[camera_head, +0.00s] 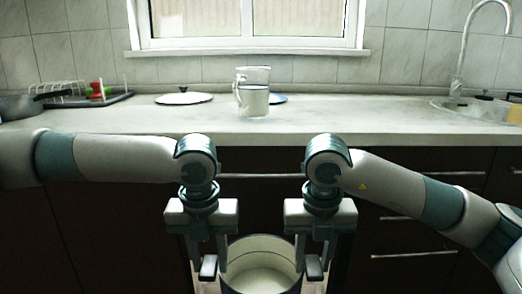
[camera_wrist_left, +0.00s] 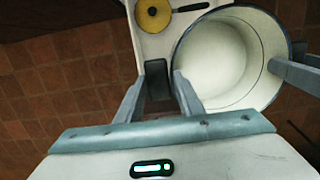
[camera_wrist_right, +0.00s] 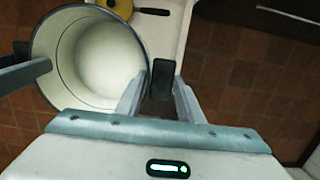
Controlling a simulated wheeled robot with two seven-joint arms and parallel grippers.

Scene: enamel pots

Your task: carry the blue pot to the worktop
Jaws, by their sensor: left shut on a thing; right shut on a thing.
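The pot (camera_head: 262,268), cream inside with a dark blue rim, is upright and low between my grippers, in front of the cabinets. It also shows in the left wrist view (camera_wrist_left: 222,62) and the right wrist view (camera_wrist_right: 100,58). My left gripper (camera_head: 208,264) is shut on the dark handle at its left. My right gripper (camera_head: 316,264) is shut on the dark handle at its right. The pot looks empty. Its underside is hidden, so I cannot tell whether it rests on the pale surface below. The worktop (camera_head: 340,122) runs along the wall beyond, higher than the pot.
A glass jug (camera_head: 253,98) stands mid-worktop, with a blue item (camera_head: 278,99) partly behind it. A pale lid (camera_head: 184,98) lies left of it. A dish rack is far left, a sink (camera_head: 470,107) right. The worktop right of the jug is clear. A yellow pan (camera_wrist_left: 153,14) is near the pot.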

